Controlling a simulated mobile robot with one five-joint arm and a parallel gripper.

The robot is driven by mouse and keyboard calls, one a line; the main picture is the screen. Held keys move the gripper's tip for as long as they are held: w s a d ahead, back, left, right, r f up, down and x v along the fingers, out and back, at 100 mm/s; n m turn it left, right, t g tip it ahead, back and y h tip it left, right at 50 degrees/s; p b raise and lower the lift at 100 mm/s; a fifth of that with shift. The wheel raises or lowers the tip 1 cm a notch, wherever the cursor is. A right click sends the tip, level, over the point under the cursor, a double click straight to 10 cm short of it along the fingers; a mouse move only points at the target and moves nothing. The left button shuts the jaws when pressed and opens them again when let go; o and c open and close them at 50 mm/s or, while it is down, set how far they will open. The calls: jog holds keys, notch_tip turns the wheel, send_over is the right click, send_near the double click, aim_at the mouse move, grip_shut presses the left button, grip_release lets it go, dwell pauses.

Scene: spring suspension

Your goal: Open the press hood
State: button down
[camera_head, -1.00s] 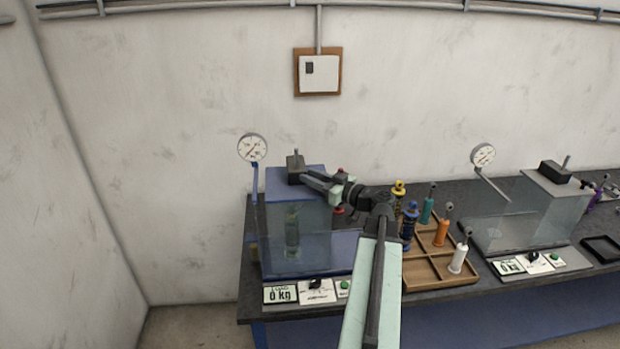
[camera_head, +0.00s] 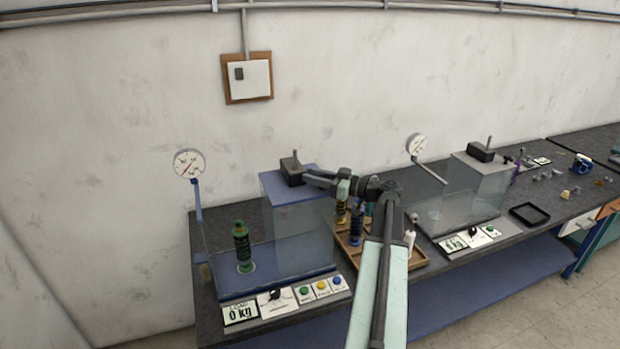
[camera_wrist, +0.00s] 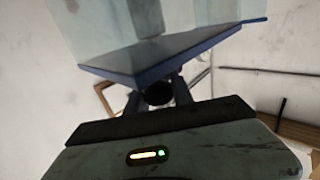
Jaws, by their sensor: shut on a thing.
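The left press has a blue base (camera_head: 215,277) and a clear hood (camera_head: 290,225) with a blue top (camera_head: 318,172). The hood stands to the right on the base, and a green shock absorber (camera_head: 242,246) stands upright on the left, outside it. My gripper (camera_head: 318,178) is at the hood's top, by the dark block (camera_head: 291,170) there. In the wrist view my gripper (camera_wrist: 158,98) is shut on a dark round part (camera_wrist: 158,91) beside the hood's blue plate (camera_wrist: 160,58). The exact contact is partly hidden.
A gauge (camera_head: 188,164) stands on a blue post at the left. A load display (camera_head: 240,312) and buttons line the front. A wooden tray (camera_head: 350,256) with several shock absorbers is partly behind my arm. A second press (camera_head: 468,210) stands to the right.

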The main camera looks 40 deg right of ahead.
jog(key=shift+a+f, duration=0.1)
jog(key=shift+a, duration=0.15)
jog(key=c, duration=1.1)
grip_release()
jog(key=shift+w+a, duration=0.1)
jog(key=shift+w, duration=0.05)
jog(key=v, duration=0.7)
jog(key=shift+s+d, duration=0.2)
jog(key=shift+s, duration=0.15)
